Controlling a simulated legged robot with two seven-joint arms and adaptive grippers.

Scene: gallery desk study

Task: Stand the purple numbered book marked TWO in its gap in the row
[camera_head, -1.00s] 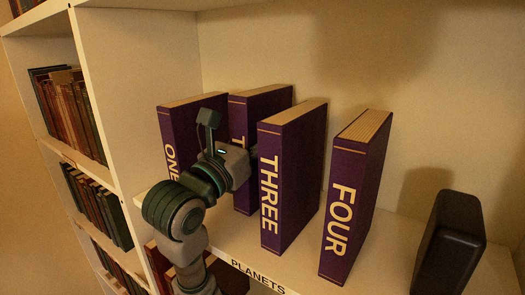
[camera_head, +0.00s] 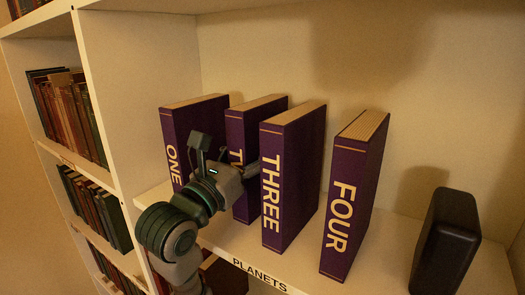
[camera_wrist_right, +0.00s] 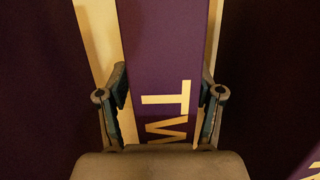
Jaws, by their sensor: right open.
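The purple book marked TWO (camera_head: 238,132) stands upright on the shelf, in the row between book ONE (camera_head: 183,135) and book THREE (camera_head: 285,160). My right gripper (camera_head: 236,164) is in front of its spine and hides part of the lettering. In the right wrist view the gripper (camera_wrist_right: 163,85) is open. Its fingers are on either side of the TWO spine (camera_wrist_right: 165,50), with a pale gap showing beside the spine. Book FOUR (camera_head: 350,190) stands to the right of THREE. My left gripper is not in view.
A black block (camera_head: 445,245) stands at the right end of the shelf (camera_head: 395,245). The front edge carries a PLANETS label (camera_head: 260,277). A white upright panel (camera_head: 135,90) is on the left, with other books (camera_head: 68,110) beyond it.

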